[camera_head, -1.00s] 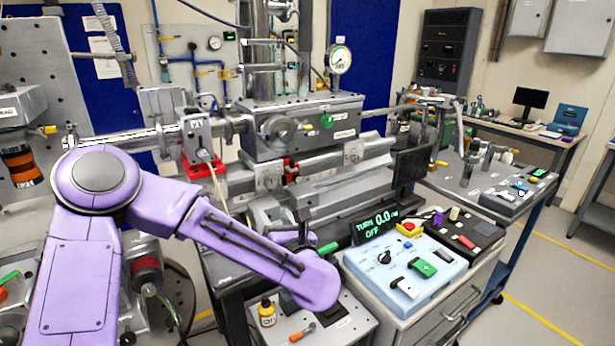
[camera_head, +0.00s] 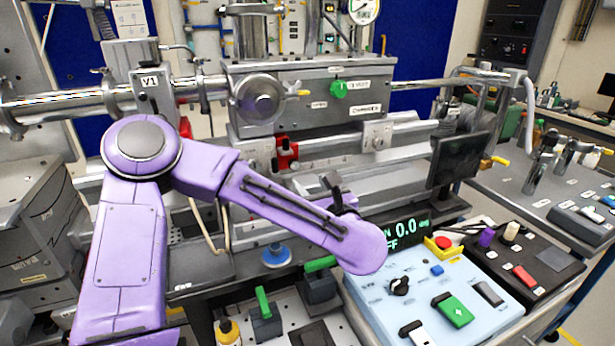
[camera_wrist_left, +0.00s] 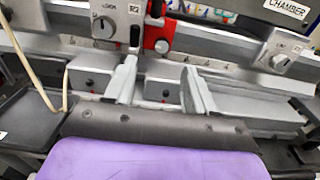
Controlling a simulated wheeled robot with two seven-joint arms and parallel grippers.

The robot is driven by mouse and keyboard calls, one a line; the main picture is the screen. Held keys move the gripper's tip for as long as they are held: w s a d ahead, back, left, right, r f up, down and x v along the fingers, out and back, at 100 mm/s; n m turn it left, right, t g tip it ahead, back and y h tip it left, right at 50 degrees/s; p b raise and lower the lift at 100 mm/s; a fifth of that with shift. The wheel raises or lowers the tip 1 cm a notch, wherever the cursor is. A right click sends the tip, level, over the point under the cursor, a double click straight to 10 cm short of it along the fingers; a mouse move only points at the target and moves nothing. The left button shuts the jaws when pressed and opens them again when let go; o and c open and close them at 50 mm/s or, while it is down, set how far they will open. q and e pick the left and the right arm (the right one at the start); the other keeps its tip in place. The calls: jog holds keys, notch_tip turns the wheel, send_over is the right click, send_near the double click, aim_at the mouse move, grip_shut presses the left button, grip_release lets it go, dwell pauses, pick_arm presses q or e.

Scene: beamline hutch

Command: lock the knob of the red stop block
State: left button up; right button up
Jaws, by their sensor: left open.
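The red stop block (camera_head: 287,152) sits on the rail below the chamber in the head view, between two grey clamp blocks. In the left wrist view the red block (camera_wrist_left: 158,22) is at the top, with a round grey knob (camera_wrist_left: 162,46) at its lower front. My left gripper (camera_wrist_left: 160,88) is open and empty, its two fingers apart and pointing toward the rail, below the knob in the picture. In the head view my left gripper (camera_head: 327,184) shows small, right of and below the red block. I cannot tell the knob's lock state. My right gripper is not in view.
The chamber (camera_head: 310,95) hangs over the rail. A grey clamp block (camera_wrist_left: 117,22) stands left of the red block. A light blue control panel (camera_head: 440,290) and a black screen (camera_head: 460,158) are at the right. A thin cable (camera_wrist_left: 66,85) hangs at the left of the wrist view.

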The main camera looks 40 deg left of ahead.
aim_at(295, 165)
pick_arm(q)
jog(key=p+x, duration=0.1)
jog(key=x, duration=0.6)
jog(key=p+x, duration=0.1)
jog(key=x, duration=0.2)
jog(key=shift+w+a+f+p, duration=0.2)
jog(key=shift+w+f+p, duration=0.15)
jog(key=shift+w, duration=0.05)
grip_shut()
